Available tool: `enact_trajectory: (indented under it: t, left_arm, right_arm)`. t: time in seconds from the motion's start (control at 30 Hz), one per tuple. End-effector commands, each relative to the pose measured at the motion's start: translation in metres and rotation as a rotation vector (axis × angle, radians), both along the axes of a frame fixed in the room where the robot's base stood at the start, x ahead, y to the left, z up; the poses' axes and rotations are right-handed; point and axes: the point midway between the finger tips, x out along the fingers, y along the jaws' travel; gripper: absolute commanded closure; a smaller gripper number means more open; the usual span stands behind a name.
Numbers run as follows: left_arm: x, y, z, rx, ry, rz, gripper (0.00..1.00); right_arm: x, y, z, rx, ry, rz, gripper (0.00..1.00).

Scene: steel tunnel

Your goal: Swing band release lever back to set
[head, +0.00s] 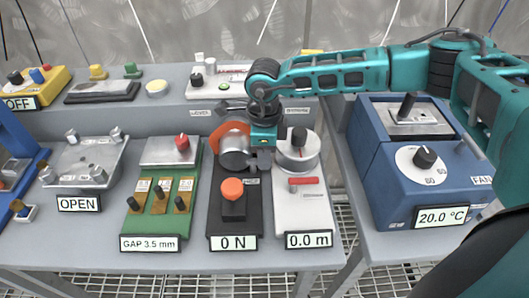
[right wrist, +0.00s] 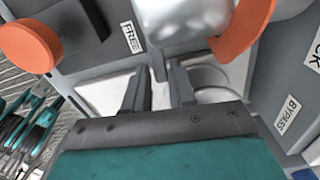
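The black unit marked "0 N" (head: 233,242) carries an orange round knob on a black block (head: 232,190), likely the band release lever. In the right wrist view this knob (right wrist: 28,45) is at upper left, near a label reading "FREE" (right wrist: 132,38). Behind it, a grey drum has an orange band (head: 218,130) around part of it; the band also shows in the right wrist view (right wrist: 243,28). My right gripper (head: 260,160) is at the drum's right side, above and behind the knob. Its fingers (right wrist: 160,90) are apart with nothing between them. My left gripper is out of view.
A white unit marked "0.0 m" (head: 308,241) with a round dial and red bar stands close on the right. A green gap unit (head: 150,243) stands on the left. A blue temperature box (head: 385,190) is on a separate table at right. A raised shelf runs behind.

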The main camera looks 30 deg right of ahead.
Motion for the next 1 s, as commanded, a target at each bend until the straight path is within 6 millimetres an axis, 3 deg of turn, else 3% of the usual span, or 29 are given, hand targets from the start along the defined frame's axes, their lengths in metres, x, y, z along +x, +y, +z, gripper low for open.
enact_trajectory:
  t: [0.23, 0.93, 0.97, 1.0]
  left_arm:
    - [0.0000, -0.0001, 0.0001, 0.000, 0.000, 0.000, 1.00]
    - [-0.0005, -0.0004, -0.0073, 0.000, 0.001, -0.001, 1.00]
    - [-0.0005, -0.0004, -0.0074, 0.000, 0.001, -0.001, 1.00]
    - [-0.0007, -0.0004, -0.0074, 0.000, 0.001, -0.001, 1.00]
  right_arm:
    - [0.0000, -0.0001, 0.0002, 0.000, 0.000, 0.000, 1.00]
    - [0.0024, -0.0013, 0.0003, 0.000, 0.000, 0.102, 1.00]
    - [0.0025, -0.0013, 0.0003, 0.000, 0.000, 0.102, 0.81]
    - [0.0025, -0.0013, 0.0003, 0.000, 0.000, 0.102, 0.77]
